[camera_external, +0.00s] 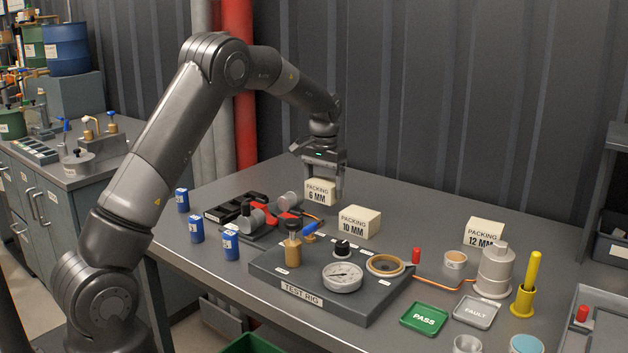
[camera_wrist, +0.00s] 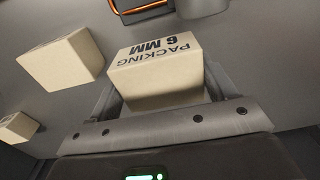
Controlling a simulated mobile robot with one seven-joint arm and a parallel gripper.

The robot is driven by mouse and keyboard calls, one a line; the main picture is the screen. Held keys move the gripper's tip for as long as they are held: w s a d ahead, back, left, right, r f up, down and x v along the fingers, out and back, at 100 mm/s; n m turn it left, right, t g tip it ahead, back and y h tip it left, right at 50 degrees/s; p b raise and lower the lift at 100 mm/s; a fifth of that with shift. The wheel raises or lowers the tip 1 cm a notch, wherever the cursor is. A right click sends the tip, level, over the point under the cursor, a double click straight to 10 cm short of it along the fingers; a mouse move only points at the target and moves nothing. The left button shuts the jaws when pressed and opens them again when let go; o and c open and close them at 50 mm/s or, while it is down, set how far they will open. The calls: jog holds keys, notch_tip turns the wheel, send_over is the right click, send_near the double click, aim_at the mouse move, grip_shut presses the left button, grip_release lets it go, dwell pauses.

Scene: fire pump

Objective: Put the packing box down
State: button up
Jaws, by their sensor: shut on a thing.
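The packing box (camera_external: 320,192) is a small cream box marked "PACKING 6 MM". My gripper (camera_external: 323,187) points down at the back of the grey bench, shut on this box. In the wrist view the 6 MM box (camera_wrist: 155,70) sits between the fingers of my gripper (camera_wrist: 158,92), its label upside down. The box is at or just above the bench top; I cannot tell whether it touches. Two similar boxes stand to its right: "PACKING 10 MM" (camera_external: 359,222) and "PACKING 12 MM" (camera_external: 484,233).
The test rig (camera_external: 330,275) with a gauge stands in front. A red tool and grey cylinders (camera_external: 265,217) lie to the left of the held box. An orange tube (camera_external: 440,281) runs on the bench. Clear bench (camera_external: 425,215) lies between the 10 MM and 12 MM boxes.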

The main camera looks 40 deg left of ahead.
aim_at(324, 197)
jog(key=shift+f, duration=1.85)
jog(key=shift+f, duration=0.1)
jog(key=o, duration=1.1)
jog(key=shift+c, duration=0.2)
